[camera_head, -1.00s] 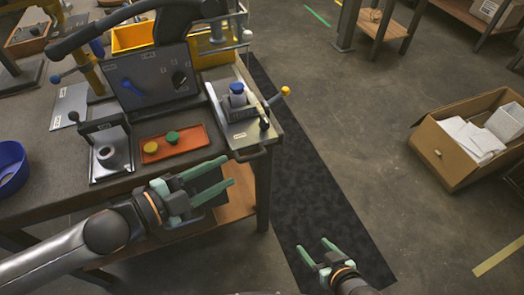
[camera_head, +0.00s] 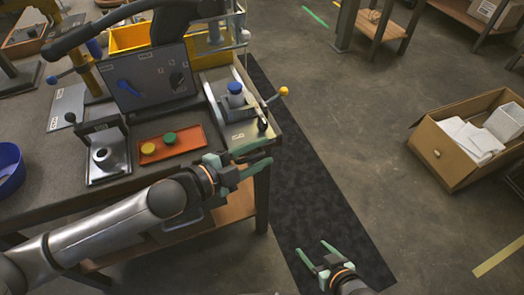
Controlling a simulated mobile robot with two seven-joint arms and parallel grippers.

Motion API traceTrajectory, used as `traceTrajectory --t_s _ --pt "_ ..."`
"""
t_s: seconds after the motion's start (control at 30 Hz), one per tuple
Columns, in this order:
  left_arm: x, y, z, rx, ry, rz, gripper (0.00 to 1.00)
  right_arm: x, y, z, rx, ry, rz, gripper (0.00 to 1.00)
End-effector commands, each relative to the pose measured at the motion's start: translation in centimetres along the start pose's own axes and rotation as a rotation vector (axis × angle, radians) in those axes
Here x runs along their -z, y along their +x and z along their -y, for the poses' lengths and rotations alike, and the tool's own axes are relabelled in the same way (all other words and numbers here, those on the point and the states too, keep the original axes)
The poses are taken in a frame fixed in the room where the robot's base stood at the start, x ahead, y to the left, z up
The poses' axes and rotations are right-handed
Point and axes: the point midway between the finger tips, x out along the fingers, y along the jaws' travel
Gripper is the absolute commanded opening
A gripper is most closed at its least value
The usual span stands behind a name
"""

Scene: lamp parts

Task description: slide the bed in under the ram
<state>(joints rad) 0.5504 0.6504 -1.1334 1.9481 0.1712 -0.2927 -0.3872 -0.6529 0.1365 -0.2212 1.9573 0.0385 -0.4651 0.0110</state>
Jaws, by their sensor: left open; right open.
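The bed (camera_head: 241,131) is a pale sliding plate at the right end of the bench, with a dark block and a blue-capped piece (camera_head: 236,92) on it. Its front handle is mostly hidden by my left gripper. My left gripper (camera_head: 269,153) is open at the bench's front edge, its fingers level with the handle. I cannot tell whether they are around the handle or touching it. I cannot pick out the ram clearly among the parts at the back of the bed. My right gripper (camera_head: 312,249) is open and empty above the dark floor mat, away from the bench.
An orange tray (camera_head: 187,151) with a yellow and a green piece lies left of the bed. A lever with a yellow knob (camera_head: 283,91) sticks out right. A dark upright panel (camera_head: 147,78) stands behind the tray. A cardboard box (camera_head: 456,163) sits on the floor at right.

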Motion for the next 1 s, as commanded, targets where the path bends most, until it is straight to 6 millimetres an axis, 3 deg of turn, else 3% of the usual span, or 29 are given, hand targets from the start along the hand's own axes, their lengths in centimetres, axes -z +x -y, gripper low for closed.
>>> traceTrajectory --t_s 0.4,0.8,1.0 --pt "0.03 0.83 -0.04 -0.001 0.000 0.000 0.46 0.26 -0.06 0.04 0.001 0.000 -0.004 0.75" --pt "0.01 0.80 -0.14 -0.003 -0.002 0.000 0.01 0.44 -0.07 0.06 0.002 -0.001 -0.008 0.75" --pt "0.00 0.79 -0.30 -0.006 -0.003 0.001 0.00 0.42 -0.05 0.06 0.002 -0.001 -0.009 0.75"
